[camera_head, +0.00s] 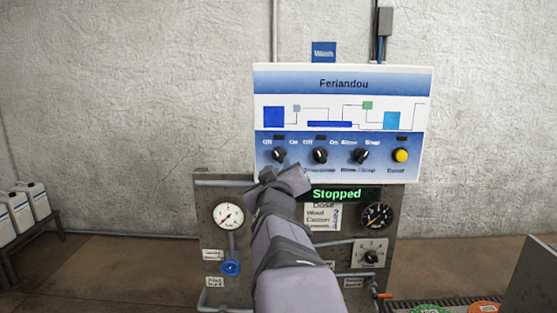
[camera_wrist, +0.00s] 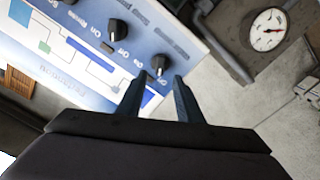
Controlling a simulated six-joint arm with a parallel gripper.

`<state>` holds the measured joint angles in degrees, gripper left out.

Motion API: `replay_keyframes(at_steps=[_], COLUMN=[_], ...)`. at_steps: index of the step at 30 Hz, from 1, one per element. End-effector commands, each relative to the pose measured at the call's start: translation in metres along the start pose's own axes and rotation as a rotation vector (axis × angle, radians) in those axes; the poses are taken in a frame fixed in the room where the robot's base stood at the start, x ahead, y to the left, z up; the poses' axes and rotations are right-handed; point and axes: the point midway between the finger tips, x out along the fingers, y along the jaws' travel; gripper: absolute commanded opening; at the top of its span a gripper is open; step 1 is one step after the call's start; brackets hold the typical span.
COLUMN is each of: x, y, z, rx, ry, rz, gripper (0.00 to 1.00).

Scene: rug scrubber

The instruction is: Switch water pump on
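The control panel (camera_head: 342,83) is white and blue, headed "Ferlandou". Its leftmost black knob (camera_head: 278,155) has Off to its left and On to its right. Its pointer seems turned toward Off, though it is small. The label below it is hidden by my arm. In the wrist view this knob (camera_wrist: 158,64) lies just beyond and between the fingertips of my gripper (camera_wrist: 157,82). The two fingers are apart and hold nothing; I cannot tell whether they touch the knob. In the head view my gripper (camera_head: 282,180) is just below the knob, its fingertips not clear.
To the right are a second Off/On knob (camera_head: 320,155), a Rinse/Soap knob (camera_head: 361,155) and a yellow button (camera_head: 400,155). A display (camera_head: 337,194) below reads "Stopped" in green. Gauges, pipes and a blue valve wheel (camera_head: 231,268) sit on the lower board. White canisters (camera_head: 20,208) stand far left.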

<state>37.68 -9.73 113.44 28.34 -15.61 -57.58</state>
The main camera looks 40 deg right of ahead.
Motion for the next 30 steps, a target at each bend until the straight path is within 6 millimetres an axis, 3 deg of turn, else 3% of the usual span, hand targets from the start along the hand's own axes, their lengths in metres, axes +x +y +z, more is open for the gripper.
replay_keyframes(at_steps=[18, 30], x=[0.060, 0.072], y=[0.000, -0.001], z=[-0.001, 0.000], rx=[0.002, 0.003], ry=[-0.002, 0.000], rz=[-0.003, -0.002], gripper=[0.33, 0.33])
